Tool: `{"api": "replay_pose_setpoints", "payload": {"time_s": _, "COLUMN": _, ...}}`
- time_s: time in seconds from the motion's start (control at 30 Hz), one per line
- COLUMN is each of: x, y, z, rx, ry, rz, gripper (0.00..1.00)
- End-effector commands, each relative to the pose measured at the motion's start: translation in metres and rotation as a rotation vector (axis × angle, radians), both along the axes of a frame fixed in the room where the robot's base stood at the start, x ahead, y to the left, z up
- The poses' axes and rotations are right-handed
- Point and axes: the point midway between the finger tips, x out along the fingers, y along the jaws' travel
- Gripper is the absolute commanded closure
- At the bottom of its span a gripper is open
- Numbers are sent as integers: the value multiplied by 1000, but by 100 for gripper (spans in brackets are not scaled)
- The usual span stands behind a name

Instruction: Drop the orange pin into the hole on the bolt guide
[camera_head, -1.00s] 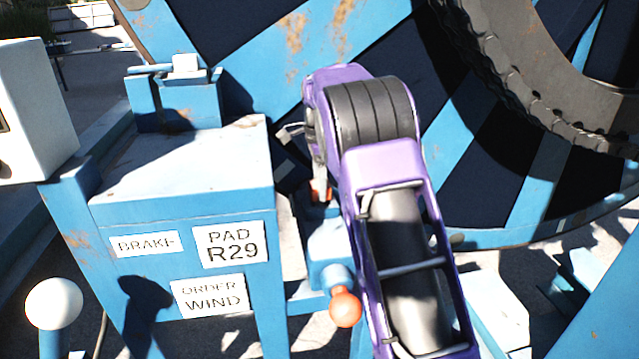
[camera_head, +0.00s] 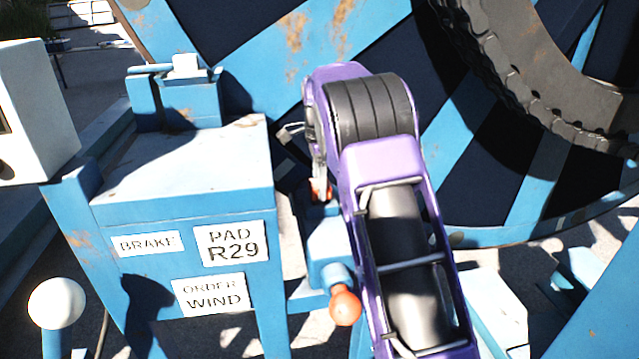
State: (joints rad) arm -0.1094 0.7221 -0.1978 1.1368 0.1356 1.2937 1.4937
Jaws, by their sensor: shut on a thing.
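My purple arm reaches in from the bottom right. My gripper (camera_head: 319,182), mostly hidden behind the arm's end, points down beside the cabinet. It is shut on a small orange piece, which looks like the orange pin (camera_head: 320,193); only a little of it shows. The blue bolt guide (camera_head: 328,240) is directly below the gripper, partly covered by my arm on its right. The hole is not visible, and I cannot tell whether the pin touches the guide or is in it. A bolt with an orange round knob (camera_head: 345,307) sticks out from the guide's front.
A blue cabinet (camera_head: 180,175) with BRAKE, PAD R29 and ORDER WIND labels stands close on the left. The large blue and black reel (camera_head: 480,130) fills the back. A white ball knob (camera_head: 57,303) is at the lower left. A white box (camera_head: 35,110) is at the far left.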

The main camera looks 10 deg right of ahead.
Motion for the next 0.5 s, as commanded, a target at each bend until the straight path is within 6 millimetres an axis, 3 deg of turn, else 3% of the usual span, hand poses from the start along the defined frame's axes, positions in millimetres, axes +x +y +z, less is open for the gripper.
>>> {"api": "replay_pose_setpoints", "payload": {"time_s": 0.5, "x": 0, "y": 0, "z": -9, "rx": 0, "ry": -1, "rz": 0, "gripper": 100}}
